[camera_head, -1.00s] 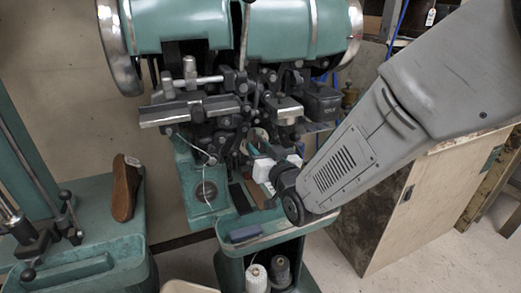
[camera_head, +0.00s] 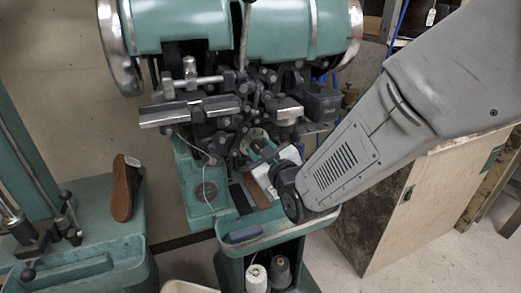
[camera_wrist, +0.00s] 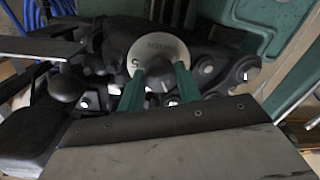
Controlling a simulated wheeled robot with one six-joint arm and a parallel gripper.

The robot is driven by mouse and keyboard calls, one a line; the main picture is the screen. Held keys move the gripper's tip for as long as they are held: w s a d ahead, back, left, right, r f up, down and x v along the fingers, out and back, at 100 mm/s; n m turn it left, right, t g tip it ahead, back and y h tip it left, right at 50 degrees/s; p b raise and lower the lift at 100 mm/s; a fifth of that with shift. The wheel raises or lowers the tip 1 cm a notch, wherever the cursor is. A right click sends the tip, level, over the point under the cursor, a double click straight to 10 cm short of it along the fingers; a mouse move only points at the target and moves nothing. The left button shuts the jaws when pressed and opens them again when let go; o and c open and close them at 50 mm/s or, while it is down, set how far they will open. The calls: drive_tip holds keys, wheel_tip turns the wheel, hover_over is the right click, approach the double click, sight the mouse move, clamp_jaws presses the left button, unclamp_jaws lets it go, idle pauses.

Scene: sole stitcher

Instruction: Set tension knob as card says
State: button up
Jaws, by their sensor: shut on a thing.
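The tension knob (camera_wrist: 158,75) is dark and round, in front of a pale round dial plate (camera_wrist: 160,48) in the wrist view. The plate's lettering is upside down and looks like "TENSION"; one numeral shows at its left edge. My gripper (camera_wrist: 158,86) is shut on the knob, with a green finger on each side. The knob's exact setting is hard to read. In the head view, my gripper's wrist reaches the front of the green stitching machine (camera_head: 225,30), and my arm hides part of that area. I cannot tell which tag is the card.
A small white tag (camera_head: 431,17) hangs at the upper right, its writing too small to read. A brown shoe piece (camera_head: 124,190) with a tag stands on the left green bench. Machine levers and metal bars crowd around the dial. Thread cones (camera_head: 257,277) sit below.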

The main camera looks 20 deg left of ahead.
drive_tip(key=shift+n, duration=1.1)
drive_tip(key=shift+s, duration=0.1)
drive_tip(key=o, duration=1)
drive_tip(key=shift+c, duration=0.2)
drive_tip(key=v, duration=0.7)
drive_tip(key=shift+s+d, duration=0.15)
drive_tip(key=shift+s, duration=0.15)
